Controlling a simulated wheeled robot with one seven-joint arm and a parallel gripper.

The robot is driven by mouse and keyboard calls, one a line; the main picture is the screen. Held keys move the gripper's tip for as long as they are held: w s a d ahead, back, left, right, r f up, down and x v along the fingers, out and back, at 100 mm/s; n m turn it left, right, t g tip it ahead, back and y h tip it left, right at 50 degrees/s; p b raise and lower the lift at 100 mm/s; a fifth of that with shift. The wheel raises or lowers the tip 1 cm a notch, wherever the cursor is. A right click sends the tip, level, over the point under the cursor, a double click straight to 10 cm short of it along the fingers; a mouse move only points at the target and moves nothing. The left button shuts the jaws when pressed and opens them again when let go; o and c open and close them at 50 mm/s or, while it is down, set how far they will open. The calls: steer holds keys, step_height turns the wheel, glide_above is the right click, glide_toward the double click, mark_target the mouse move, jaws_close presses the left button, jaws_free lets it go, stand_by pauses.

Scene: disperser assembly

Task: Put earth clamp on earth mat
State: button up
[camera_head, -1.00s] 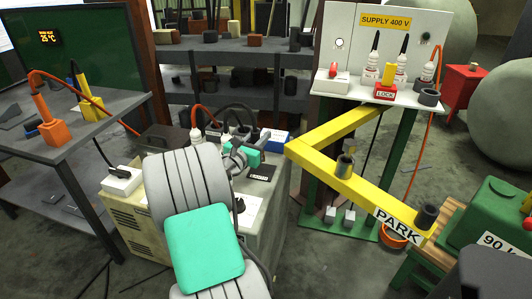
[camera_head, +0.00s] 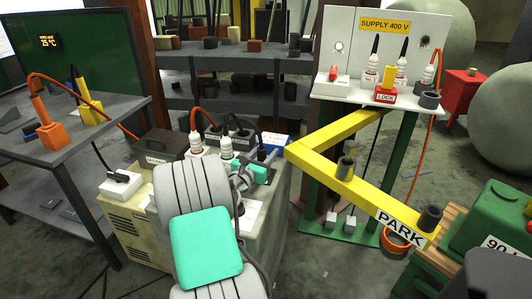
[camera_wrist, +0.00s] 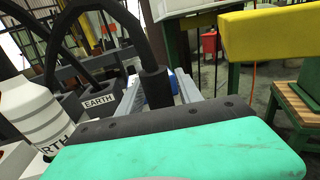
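My gripper (camera_head: 262,166) is low over the pale cabinet. In the wrist view, its two grey fingers stand either side of a black cable sleeve (camera_wrist: 155,87). A gap shows on the sleeve's right side, so the fingers look open around it. The sleeve also shows beside the gripper in the head view (camera_head: 261,154); its lower end is hidden. I cannot tell whether it belongs to the earth clamp. A block labelled EARTH (camera_wrist: 98,102) and a white bottle-shaped plug (camera_wrist: 30,105) with letters ending in RTH are at the left of the wrist view. I cannot identify the earth mat.
A yellow beam (camera_head: 345,185) marked PARK crosses right of my gripper. A blue block (camera_head: 275,141) is just behind. White plugs and a dark labelled box (camera_head: 160,150) stand on the cabinet at left. The supply panel (camera_head: 375,50) stands behind right.

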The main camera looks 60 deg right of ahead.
steer(key=shift+o, duration=0.4)
steer(key=shift+r, duration=0.15)
steer(key=a+p, duration=0.1)
steer(key=a, duration=1.1)
steer(key=shift+w, duration=0.2)
steer(key=shift+c, duration=0.4)
